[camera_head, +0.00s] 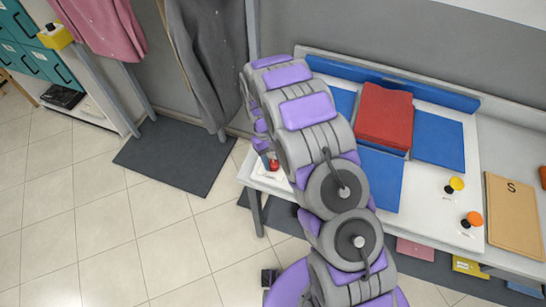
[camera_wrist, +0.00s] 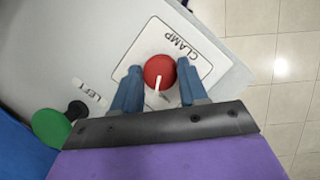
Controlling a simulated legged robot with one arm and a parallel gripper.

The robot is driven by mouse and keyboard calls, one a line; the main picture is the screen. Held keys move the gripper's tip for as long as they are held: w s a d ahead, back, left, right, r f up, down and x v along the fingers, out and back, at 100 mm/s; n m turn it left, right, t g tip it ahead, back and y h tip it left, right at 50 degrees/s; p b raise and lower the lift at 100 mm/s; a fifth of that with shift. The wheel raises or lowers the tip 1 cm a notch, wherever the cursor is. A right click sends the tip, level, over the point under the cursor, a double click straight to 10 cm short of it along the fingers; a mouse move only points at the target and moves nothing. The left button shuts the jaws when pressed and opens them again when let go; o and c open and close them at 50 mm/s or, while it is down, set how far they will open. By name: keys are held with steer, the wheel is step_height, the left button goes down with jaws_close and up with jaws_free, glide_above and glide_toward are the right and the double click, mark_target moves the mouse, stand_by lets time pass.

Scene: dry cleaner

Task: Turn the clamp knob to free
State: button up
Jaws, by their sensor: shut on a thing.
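The red clamp knob (camera_wrist: 160,70) is round and sits on a white plate (camera_wrist: 192,62) lettered CLAMP. A white pointer mark (camera_wrist: 156,88) on the knob runs toward my gripper, to the lower edge of the wrist view. My gripper (camera_wrist: 160,80) has its two blue fingers on either side of the knob, shut on it. In the head view the knob (camera_head: 274,165) shows small at the table's left end, with the gripper mostly hidden behind my arm. Smaller lettering on the plate is too small to read.
A green knob (camera_wrist: 51,127) and a LEFT label (camera_wrist: 88,90) lie left of the plate.

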steer(key=shift+a+r+n+t+h+p, duration=0.1)
steer(key=shift+n+t+h+p, duration=0.25)
steer(key=shift+n, duration=0.6)
steer(key=shift+a+n+t+h+p, duration=0.15)
steer(key=shift+n+p, duration=0.35)
steer(key=shift+n, duration=0.45)
steer(key=shift+d, duration=0.1)
steer(key=o, duration=1)
steer(key=v, duration=1.1)
steer(key=p+v, duration=0.1)
steer(key=v, duration=0.5)
steer(key=shift+w+a, duration=0.1)
steer(key=shift+a, duration=0.2)
